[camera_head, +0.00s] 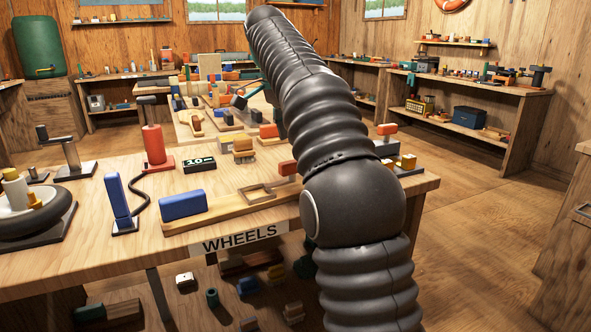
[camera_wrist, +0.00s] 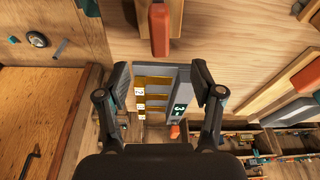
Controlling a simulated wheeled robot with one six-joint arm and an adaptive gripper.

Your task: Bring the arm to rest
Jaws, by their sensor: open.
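My arm (camera_head: 320,115) is black and ribbed; it rises from the bottom right of the head view over the bench and reaches to the top. My gripper (camera_wrist: 162,86) shows in the wrist view with its two dark fingers spread wide apart and nothing held between them. Beyond the fingers is a grey piece with gold panels (camera_wrist: 153,84) and a dark strip with a green digit (camera_wrist: 180,108). I cannot tell whether a finger touches it. In the head view I cannot make out the gripper.
The wooden bench (camera_head: 90,255) labelled WHEELS bears a blue block (camera_head: 183,205), a blue upright handle (camera_head: 118,200), a red cylinder (camera_head: 153,145) and a wheel (camera_head: 33,215). A red-orange handle (camera_wrist: 159,28) is ahead of the fingers. The floor (camera_head: 480,210) at right is clear.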

